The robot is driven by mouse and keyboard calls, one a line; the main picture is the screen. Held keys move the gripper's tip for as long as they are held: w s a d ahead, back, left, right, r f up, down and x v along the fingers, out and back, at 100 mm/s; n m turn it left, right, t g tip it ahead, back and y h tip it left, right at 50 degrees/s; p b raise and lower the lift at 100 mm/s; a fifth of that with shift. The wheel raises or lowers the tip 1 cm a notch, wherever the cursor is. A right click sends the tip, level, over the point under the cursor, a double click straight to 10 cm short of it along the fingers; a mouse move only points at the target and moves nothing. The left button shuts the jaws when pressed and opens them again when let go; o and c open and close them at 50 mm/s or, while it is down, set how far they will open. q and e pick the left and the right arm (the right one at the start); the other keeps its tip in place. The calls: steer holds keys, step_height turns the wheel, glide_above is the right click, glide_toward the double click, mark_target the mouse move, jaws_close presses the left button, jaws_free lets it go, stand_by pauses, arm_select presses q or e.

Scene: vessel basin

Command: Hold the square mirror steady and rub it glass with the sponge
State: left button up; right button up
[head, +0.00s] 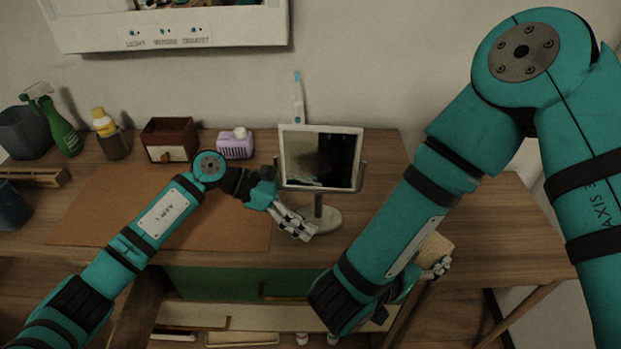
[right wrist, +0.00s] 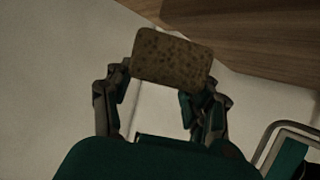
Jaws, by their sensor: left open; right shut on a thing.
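The square mirror (head: 320,157) has a light frame and stands upright on a round-based stand (head: 320,216) on the wooden table. My left gripper (head: 304,229) is open and low beside the stand's base, below the mirror; whether it touches the stand I cannot tell. My right gripper (head: 434,268) is shut on the sponge (head: 436,247), at the table's front edge to the right of the mirror and apart from it. In the right wrist view the brown, pitted sponge (right wrist: 172,58) sits between both fingers.
Behind the mirror stands an electric toothbrush (head: 298,98). To the left are a purple container (head: 235,144), a wooden box (head: 170,138), a yellow-capped bottle (head: 103,122) and a green spray bottle (head: 60,128). A brown mat (head: 110,207) covers the table's left part. The table right of the mirror is clear.

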arm_select(q)
steer(key=shift+c, duration=0.4)
steer(key=shift+r, duration=0.1)
steer(key=c, duration=1.4)
steer(key=shift+s, duration=0.1)
jaws_close()
